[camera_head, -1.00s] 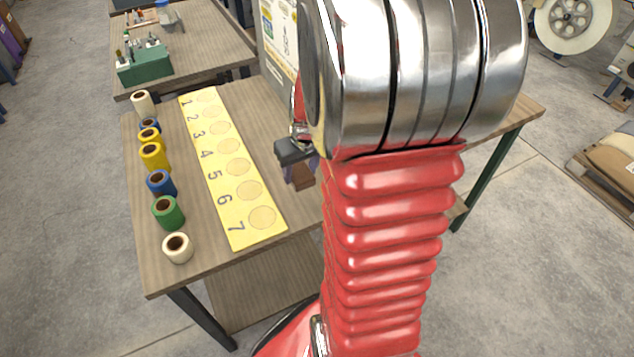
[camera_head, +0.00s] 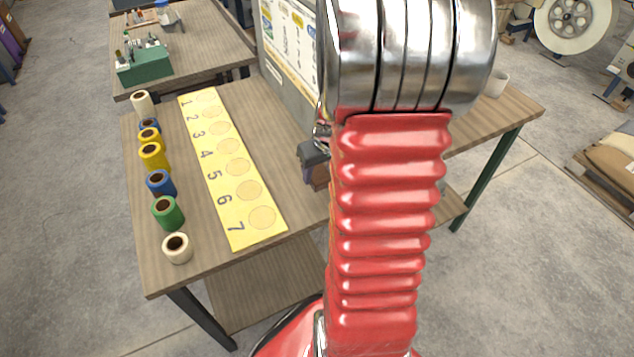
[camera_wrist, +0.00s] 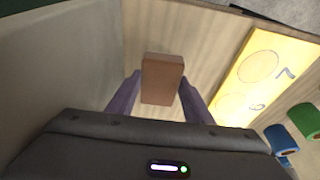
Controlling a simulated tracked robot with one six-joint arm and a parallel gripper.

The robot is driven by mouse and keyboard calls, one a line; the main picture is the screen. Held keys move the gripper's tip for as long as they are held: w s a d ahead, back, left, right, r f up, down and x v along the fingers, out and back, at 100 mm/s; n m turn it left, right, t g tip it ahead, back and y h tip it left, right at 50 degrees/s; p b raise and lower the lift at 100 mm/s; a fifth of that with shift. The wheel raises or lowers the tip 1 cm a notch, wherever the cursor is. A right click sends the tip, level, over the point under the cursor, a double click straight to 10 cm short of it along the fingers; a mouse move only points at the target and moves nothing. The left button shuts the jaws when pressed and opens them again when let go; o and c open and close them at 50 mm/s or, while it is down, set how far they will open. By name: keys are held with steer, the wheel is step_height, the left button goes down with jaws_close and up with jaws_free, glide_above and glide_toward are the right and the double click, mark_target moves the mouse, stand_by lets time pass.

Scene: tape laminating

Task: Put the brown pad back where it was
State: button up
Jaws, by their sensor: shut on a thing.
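The brown pad (camera_wrist: 161,80) is a small block. In the wrist view it sits between the two purple fingers of my gripper (camera_wrist: 160,92), which is shut on it. Wooden table top shows around it; I cannot tell whether the pad touches the table. In the head view my gripper (camera_head: 318,178) is right of the yellow numbered strip and partly hidden behind my red arm. The pad is mostly hidden there.
The yellow strip (camera_head: 216,148) with numbered circles lies on the wooden table (camera_head: 268,118). Several tape rolls, such as the green one (camera_head: 168,212), stand along the left edge. A grey panel (camera_head: 291,72) stands behind.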

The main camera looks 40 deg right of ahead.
mark_target(320, 176)
step_height(320, 176, down, 3)
steer(key=shift+f, duration=0.1)
steer(key=shift+d+f, duration=0.2)
steer(key=shift+f, duration=0.1)
steer(key=shift+f, duration=0.1)
steer(key=o, duration=1)
steer(key=shift+v, duration=6.15)
